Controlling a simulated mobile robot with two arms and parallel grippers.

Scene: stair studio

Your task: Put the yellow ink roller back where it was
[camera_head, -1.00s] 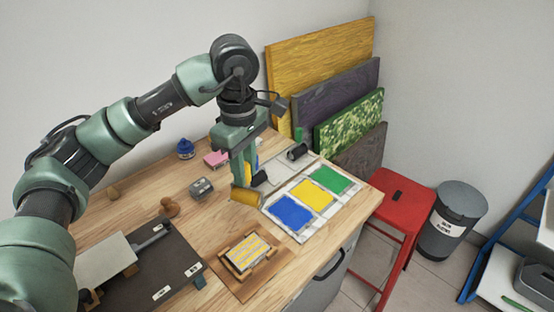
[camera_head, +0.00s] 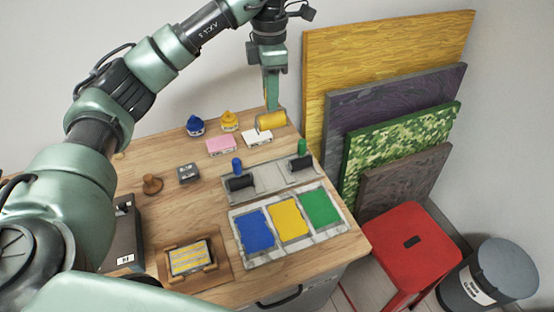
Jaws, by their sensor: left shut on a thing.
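The yellow ink roller (camera_head: 271,121) hangs in my left gripper (camera_head: 271,100), which is shut on it. Its yellow drum shows below the fingers, while most of its handle is hidden by them. It appears above the back of the table, behind the grey roller rack (camera_head: 267,183); its exact height is hard to tell. The rack holds a blue-handled roller (camera_head: 238,182) at its left and a green-handled roller (camera_head: 301,160) at its right. The space between them is empty. My right gripper is not in view.
An ink slab (camera_head: 235,222) with blue, yellow and green patches lies in front of the rack. Pink (camera_head: 220,146) and white (camera_head: 257,138) blocks and ink pots, blue (camera_head: 195,126) and yellow (camera_head: 229,121), stand behind. Large boards (camera_head: 385,60) lean on the wall at right.

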